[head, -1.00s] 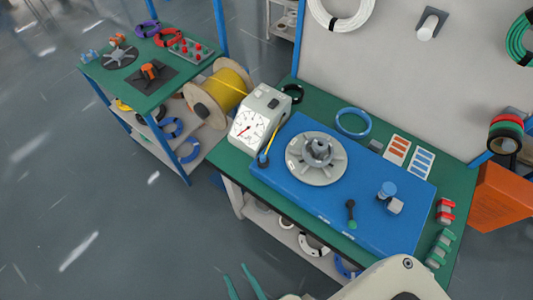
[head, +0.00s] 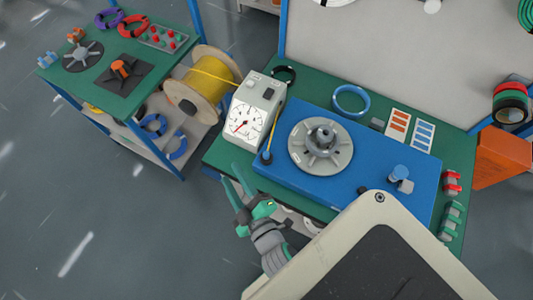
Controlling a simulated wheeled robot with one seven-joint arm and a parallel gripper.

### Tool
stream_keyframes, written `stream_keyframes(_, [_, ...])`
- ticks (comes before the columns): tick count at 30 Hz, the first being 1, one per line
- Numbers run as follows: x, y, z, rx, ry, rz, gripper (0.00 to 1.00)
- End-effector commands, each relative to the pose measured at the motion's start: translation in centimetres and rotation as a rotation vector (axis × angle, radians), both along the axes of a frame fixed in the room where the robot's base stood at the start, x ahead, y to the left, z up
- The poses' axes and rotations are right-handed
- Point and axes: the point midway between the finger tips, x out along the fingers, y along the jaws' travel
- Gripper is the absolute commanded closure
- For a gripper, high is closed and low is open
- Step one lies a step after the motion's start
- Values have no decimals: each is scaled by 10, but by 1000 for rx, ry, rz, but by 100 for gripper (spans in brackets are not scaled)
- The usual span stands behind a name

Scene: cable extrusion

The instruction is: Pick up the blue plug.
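A small blue connector-like piece (head: 46,60) lies at the left edge of the left green table (head: 88,84); it looks like a plug, but it is too small to be sure. A blue round-topped piece (head: 400,172) stands beside a grey block on the blue panel (head: 290,175) of the right bench; I cannot tell if it is a plug. My gripper (head: 231,176) is open and empty, its two teal fingers apart. In the picture it is in front of the right bench's left front edge, away from both blue pieces.
A yellow cable spool (head: 204,80) stands between the tables, beside a white dial gauge (head: 248,113). A grey round fixture (head: 320,146) sits on the blue panel. Red (head: 451,183) and green (head: 450,220) connectors lie at the bench's right end. Open floor lies at left.

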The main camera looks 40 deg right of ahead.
Motion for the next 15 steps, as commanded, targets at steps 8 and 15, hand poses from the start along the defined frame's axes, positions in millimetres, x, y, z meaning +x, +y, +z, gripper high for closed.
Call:
stream_keyframes(8, [72, -91, 62, -384, -11, -203, 62])
stream_keyframes(15, [99, -172, 128, -609, 39, -454, 62])
